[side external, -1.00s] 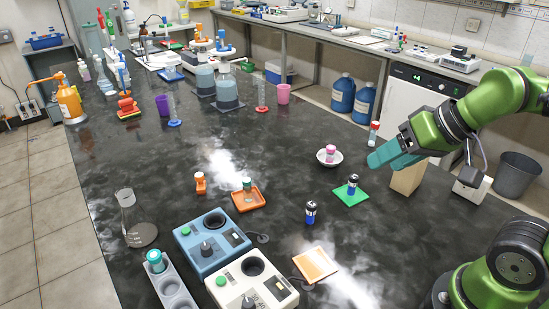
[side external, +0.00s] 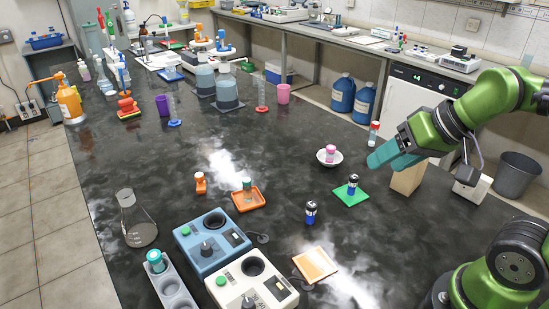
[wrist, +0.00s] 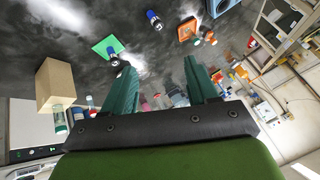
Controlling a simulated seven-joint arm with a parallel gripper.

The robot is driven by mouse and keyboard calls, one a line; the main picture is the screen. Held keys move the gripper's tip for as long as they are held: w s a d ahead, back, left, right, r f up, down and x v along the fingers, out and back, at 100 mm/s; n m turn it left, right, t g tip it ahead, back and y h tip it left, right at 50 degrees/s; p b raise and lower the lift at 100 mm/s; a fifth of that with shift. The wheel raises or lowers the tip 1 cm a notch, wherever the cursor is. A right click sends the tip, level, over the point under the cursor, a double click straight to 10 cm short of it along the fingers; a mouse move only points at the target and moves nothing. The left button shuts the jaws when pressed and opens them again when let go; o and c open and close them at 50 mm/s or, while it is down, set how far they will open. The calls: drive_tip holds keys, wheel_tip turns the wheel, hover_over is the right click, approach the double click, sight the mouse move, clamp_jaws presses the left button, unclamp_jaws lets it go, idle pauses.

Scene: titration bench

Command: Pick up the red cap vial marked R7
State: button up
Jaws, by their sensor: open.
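A vial with a red cap (side external: 374,133) stands upright at the far right of the black bench, just behind my gripper (side external: 383,159) in the side view. No marking can be read on it. A vial with a pink cap (side external: 330,152) stands in a small white dish (side external: 328,161) to the left of my gripper. My gripper is open and empty above the bench, its teal fingers pointing left. In the wrist view the two fingers of my gripper (wrist: 160,68) are spread apart, with nothing between the tips.
A tan block (side external: 407,178) stands below and beside my gripper. A dark vial stands on a green mat (side external: 340,199), and another dark vial (side external: 311,212) stands nearer. An orange tray (side external: 256,204), a blue device (side external: 205,239) and a flask (side external: 137,230) lie further left. The middle bench is mostly clear.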

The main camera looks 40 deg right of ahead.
drive_tip(key=w+d+f+m+g+h, duration=0.2)
drive_tip(key=w+d+m, duration=0.1)
drive_tip(key=w+d, duration=0.9)
drive_tip(key=g+h, duration=0.1)
drive_tip(key=h, duration=0.2)
approach(376, 130)
drive_tip(key=x, duration=0.7)
drive_tip(key=shift+w+d, duration=0.15)
drive_tip(key=shift+d, duration=0.25)
drive_tip(key=shift+a+x, duration=0.2)
drive_tip(key=shift+x, duration=1.15)
drive_tip(key=shift+a+x, duration=0.15)
drive_tip(key=shift+x, duration=1.2)
drive_tip(key=shift+f, duration=0.1)
drive_tip(key=shift+c, duration=0.4)
drive_tip(key=c, duration=0.9)
